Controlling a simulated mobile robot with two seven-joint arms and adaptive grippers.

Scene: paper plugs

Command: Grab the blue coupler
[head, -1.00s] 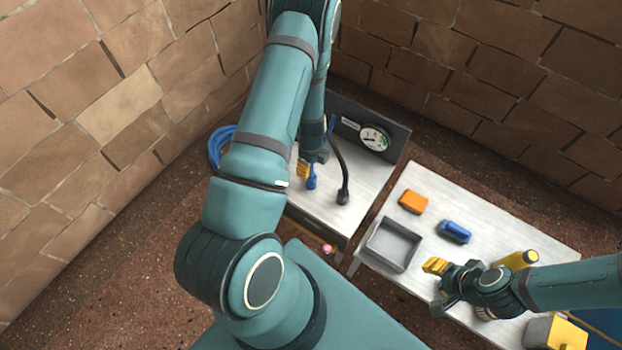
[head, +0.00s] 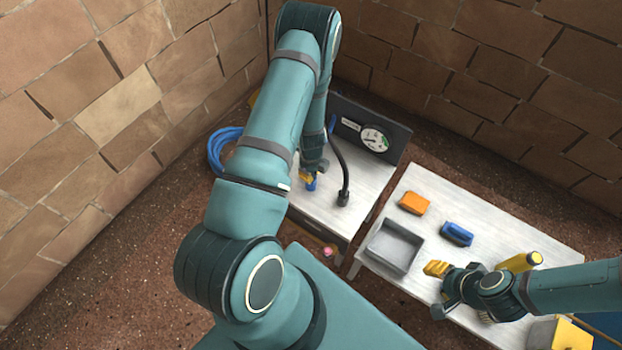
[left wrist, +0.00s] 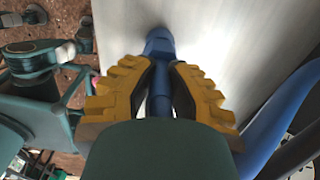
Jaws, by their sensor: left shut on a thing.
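The blue coupler (head: 311,184) is at my left gripper (head: 306,178) over the white table at the back. In the left wrist view the coupler (left wrist: 160,45) is a blue tube with a wider end, lying between the yellow fingers of my left gripper (left wrist: 160,85). The fingers are shut on it. The coupler's near part is hidden by the gripper body. My right gripper (head: 437,285) is above the right-hand table, with yellow fingertips showing; its opening is hard to make out.
A black hose with a dark end (head: 344,196) stands right of the coupler, before a dark gauge panel (head: 371,131). The right table holds a grey tray (head: 394,247), an orange block (head: 414,202), a blue block (head: 457,234) and a yellow item (head: 520,262). Blue hose loops (head: 222,152) hang left.

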